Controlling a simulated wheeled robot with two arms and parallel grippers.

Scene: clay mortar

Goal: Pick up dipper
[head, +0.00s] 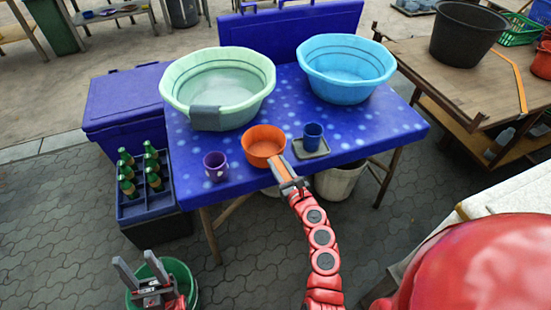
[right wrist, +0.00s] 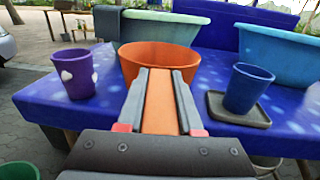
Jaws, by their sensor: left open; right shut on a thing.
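The orange dipper (head: 262,147) is at the front edge of the blue spotted table (head: 300,105), bowl facing up, with its handle toward me. My right gripper (head: 288,183) is shut on the handle. In the right wrist view the dipper (right wrist: 155,62) stretches ahead, its flat handle between the two fingers (right wrist: 160,103). I cannot tell whether its bowl touches the table. My left gripper (head: 142,274) is open and empty, low at the left over a green bucket (head: 178,272).
A purple cup (head: 215,166) stands left of the dipper; a blue cup (head: 312,135) on a grey tray (head: 324,149) stands close on its right. Behind are a pale green basin (head: 180,85) and a blue basin (head: 346,68). A bottle crate (head: 148,205) stands left of the table.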

